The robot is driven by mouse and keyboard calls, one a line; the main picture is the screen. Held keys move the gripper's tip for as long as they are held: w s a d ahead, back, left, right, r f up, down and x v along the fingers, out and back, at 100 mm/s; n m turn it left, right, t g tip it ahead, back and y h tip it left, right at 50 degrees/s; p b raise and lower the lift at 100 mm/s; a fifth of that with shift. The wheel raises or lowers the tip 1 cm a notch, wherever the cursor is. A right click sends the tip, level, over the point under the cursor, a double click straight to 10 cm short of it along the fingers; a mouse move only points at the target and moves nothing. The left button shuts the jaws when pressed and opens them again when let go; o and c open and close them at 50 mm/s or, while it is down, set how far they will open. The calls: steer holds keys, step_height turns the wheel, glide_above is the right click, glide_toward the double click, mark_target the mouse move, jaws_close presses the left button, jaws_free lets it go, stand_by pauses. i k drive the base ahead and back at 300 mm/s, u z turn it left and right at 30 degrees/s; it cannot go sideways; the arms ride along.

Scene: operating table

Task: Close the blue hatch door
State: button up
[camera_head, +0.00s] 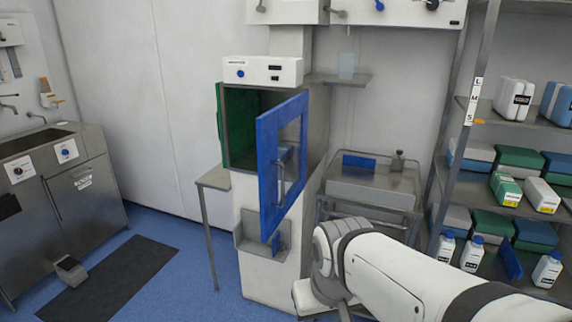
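The blue hatch door (267,182) stands swung open, hinged at the right side of the hatch cabinet (318,128). It has a blue frame with a glass pane and a vertical bar handle (280,184). The hatch opening (240,128) shows to the left of the door, with a green panel (219,112) at its far left edge. My white arm reaches in from the lower right and ends below and right of the door. My gripper's fingers cannot be made out, and I see no contact with the door.
A small metal shelf (213,178) on a leg juts out left of the hatch. Shelving with bottles and boxes (515,98) fills the right. A steel counter (72,180) stands left; the blue floor (190,262) between is mostly clear.

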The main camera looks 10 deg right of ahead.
mark_target(273, 211)
steer(key=z, duration=0.05)
steer(key=i, duration=1)
steer(key=z, duration=1.05)
steer(key=k, duration=1.45)
steer(key=u, duration=0.55)
steer(key=i, duration=0.95)
steer(key=z, duration=0.05)
